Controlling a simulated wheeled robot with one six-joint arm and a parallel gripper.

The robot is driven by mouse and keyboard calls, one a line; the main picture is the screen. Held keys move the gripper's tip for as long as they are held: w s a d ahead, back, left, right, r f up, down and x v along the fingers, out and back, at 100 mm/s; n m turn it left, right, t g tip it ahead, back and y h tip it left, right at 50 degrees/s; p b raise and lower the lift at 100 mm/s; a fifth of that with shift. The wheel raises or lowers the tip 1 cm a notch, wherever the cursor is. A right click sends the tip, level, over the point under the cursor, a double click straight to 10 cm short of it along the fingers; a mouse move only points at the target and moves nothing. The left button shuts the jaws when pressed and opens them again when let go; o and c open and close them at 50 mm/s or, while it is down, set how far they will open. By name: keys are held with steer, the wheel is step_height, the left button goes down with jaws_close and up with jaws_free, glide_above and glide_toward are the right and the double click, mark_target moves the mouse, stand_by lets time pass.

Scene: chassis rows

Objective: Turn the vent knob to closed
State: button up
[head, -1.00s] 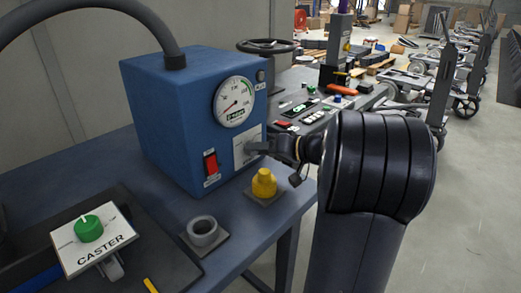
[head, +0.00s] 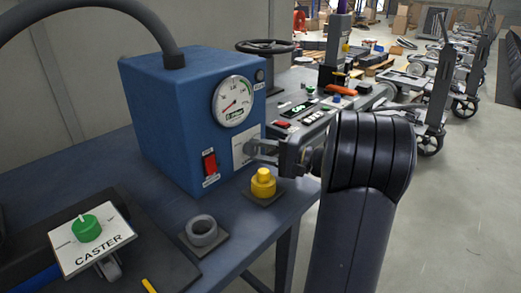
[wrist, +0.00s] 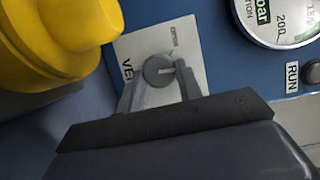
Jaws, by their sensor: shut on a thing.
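The vent knob (wrist: 158,72) is a round grey knob with a pale pointer line, on a white label plate (wrist: 130,44) on the front of the blue box (head: 170,110). In the wrist view the pointer line lies roughly across the picture, toward the right. My gripper (wrist: 158,88) is shut on the knob, with one finger on each side of it. In the head view my gripper (head: 258,150) reaches the plate from the right, and its fingers hide most of the knob. The smaller print on the plate is too small to read.
A yellow knob-like part (head: 263,183) stands on the bench just below my gripper and looms at the left in the wrist view. A red switch (head: 210,163) and a gauge (head: 233,102) are on the box. A grey ring (head: 202,231) and the caster panel (head: 92,240) are nearer.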

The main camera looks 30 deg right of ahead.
steer(key=shift+f+m, duration=0.1)
steer(key=shift+m, duration=0.7)
steer(key=o, duration=1)
steer(key=shift+c, duration=0.2)
steer(key=v, duration=0.7)
steer(key=p+v, duration=0.1)
steer(key=v, duration=0.2)
steer(key=shift+s+d+f, duration=0.3)
steer(key=shift+f, duration=0.05)
